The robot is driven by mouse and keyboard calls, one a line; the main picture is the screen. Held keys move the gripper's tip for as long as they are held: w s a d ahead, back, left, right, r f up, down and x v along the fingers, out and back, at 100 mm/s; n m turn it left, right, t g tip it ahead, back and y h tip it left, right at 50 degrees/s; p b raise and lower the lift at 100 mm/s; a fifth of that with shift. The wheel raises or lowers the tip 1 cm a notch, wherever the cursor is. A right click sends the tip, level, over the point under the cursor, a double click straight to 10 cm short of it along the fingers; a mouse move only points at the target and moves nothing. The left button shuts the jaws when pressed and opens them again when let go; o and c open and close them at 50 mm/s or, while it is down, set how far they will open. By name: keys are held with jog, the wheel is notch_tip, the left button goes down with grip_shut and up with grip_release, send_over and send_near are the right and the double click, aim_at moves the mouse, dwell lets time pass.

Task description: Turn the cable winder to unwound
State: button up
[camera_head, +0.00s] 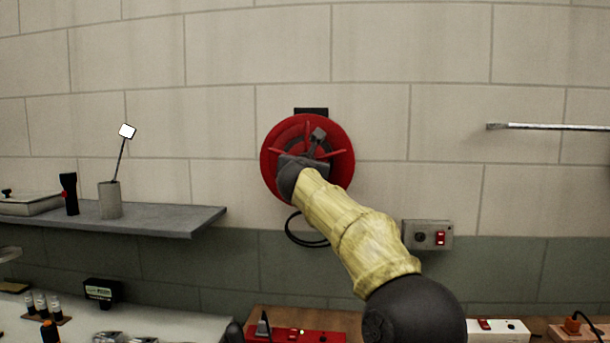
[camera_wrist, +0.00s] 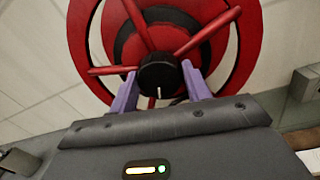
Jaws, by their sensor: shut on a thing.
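The cable winder (camera_head: 343,147) is a red spoked disc mounted on the tiled wall, with a black cable loop (camera_head: 303,238) hanging below it. In the wrist view the winder (camera_wrist: 80,45) shows red spokes and a black round knob (camera_wrist: 160,78) at its hub, with a white mark at the knob's lower edge. My gripper (camera_wrist: 158,76) has its two purple fingers on either side of this knob and is shut on it. In the head view my gripper (camera_head: 304,162) covers the lower left of the disc and hides the hub.
A grey shelf (camera_head: 150,221) on the left holds a cup (camera_head: 110,200) with a small mirror-like tool and a black torch (camera_head: 69,193). A grey switch box (camera_head: 427,235) with a red switch is right of my arm. A metal rod (camera_head: 550,127) is on the wall at right.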

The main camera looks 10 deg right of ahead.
jog(key=shift+w+f+m+h+b, duration=0.15)
jog(key=shift+m+b, duration=1.05)
jog(key=shift+m, duration=1.15)
jog(key=shift+s+f+m+h+b, duration=0.1)
jog(key=shift+m+h+b, duration=0.1)
jog(key=shift+m+b, duration=1.55)
jog(key=shift+w+f+m+h+b, duration=0.15)
jog(key=shift+m+b, duration=0.5)
jog(key=shift+m, duration=2.25)
jog(key=shift+s+r, duration=0.1)
jog(key=o, duration=1)
jog(key=shift+r, duration=0.1)
jog(key=shift+s, duration=0.1)
